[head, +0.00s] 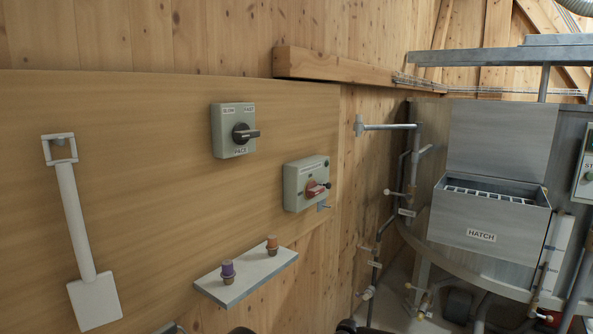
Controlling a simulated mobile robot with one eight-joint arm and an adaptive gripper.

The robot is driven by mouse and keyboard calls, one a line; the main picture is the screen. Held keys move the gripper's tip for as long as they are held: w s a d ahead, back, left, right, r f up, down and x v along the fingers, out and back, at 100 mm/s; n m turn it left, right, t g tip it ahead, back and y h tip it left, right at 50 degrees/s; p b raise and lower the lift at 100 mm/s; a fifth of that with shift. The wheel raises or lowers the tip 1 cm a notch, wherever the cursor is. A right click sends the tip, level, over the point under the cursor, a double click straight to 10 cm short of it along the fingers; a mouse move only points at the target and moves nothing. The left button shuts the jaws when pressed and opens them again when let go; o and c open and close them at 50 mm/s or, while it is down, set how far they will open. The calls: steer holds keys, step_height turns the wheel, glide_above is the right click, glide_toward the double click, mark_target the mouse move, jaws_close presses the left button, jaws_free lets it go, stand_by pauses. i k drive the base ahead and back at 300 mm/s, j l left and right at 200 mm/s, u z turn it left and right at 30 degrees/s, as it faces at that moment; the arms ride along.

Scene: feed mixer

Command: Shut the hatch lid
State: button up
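The hatch (463,222) is a grey metal box on the side of the mixer at the right of the head view, with a white "HATCH" label on its front. Its lid (500,138) is a flat grey panel standing upright at the back edge of the box, so the hatch is open. A pale grille (490,191) shows inside the opening. My gripper is not in view.
A board on the left wall holds a white shovel (78,225), a pace switch box (233,131) and a red-handled switch box (307,183). A small shelf (245,277) carries a purple-topped and an orange-topped piece. Pipes and valves (390,195) stand left of the hatch.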

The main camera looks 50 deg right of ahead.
mark_target(507, 140)
steer(key=k+l+z, duration=0.95)
steer(key=l+z, duration=0.15)
steer(key=k+l+z, duration=0.15)
steer(key=l+z, duration=0.15)
steer(key=k+l+z, duration=0.1)
steer(key=l+z, duration=0.15)
steer(key=l, duration=0.3)
steer(key=k+l+z, duration=0.1)
steer(key=l+z, duration=0.2)
steer(key=l, duration=0.15)
